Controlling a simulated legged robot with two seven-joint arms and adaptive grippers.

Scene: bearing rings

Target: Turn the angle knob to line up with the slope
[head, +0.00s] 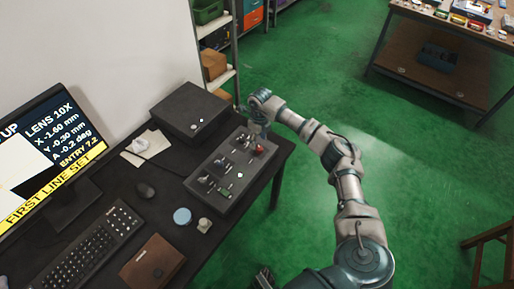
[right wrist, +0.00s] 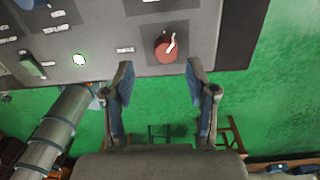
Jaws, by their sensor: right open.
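The angle knob is a round red knob (right wrist: 165,49) on the grey control panel (right wrist: 100,60), with a pale pointer mark tilted up and slightly right. In the head view the red knob (head: 259,149) is near the panel's right end. My right gripper (right wrist: 159,68) is open and empty, its two fingertips just below the knob and apart from it. In the head view the right gripper (head: 258,126) is over the panel's far end, its fingers hard to make out. The monitor (head: 50,150) reads A -0.2 deg and FIRST LINE SET, beside a pale area with a dark sloping edge.
Other small controls stand on the panel (head: 205,198). Grey finger-like parts (head: 264,279), perhaps my left gripper, show at the bottom edge.

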